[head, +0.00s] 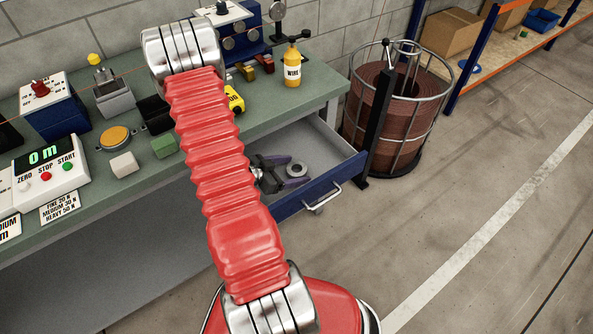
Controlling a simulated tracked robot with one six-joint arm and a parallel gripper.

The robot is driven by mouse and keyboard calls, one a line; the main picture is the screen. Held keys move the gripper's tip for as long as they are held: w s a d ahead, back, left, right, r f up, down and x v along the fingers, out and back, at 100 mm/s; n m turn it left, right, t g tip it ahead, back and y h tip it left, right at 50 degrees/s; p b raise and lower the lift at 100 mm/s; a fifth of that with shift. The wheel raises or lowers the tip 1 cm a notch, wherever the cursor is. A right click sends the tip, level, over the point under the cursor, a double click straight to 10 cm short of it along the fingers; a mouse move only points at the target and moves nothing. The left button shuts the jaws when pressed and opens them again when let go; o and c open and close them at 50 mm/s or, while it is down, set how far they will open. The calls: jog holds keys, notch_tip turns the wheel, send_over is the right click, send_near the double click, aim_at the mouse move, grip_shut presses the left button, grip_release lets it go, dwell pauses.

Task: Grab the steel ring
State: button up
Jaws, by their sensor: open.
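The steel ring (297,170), a small grey ring with a dark hole, lies in the open drawer (327,148) under the bench. My gripper (289,171) shows as a dark shape with finger parts just left of the ring, inside the drawer area. It is open, and its fingers seem to lie on the near and far sides of the ring. Whether they touch it I cannot tell. My red arm hides the wrist and the left part of the drawer.
The green bench top (305,85) carries a yellow wire bottle (292,68), a meter box (45,170) and several small blocks. The drawer's blue front (320,187) with its handle juts out. A caged spool (395,110) stands right; open floor lies front right.

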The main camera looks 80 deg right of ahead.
jog(key=c, duration=1.2)
jog(key=shift+r, duration=0.15)
notch_tip(320, 180, up, 10)
dwell(0.4)
dwell(0.5)
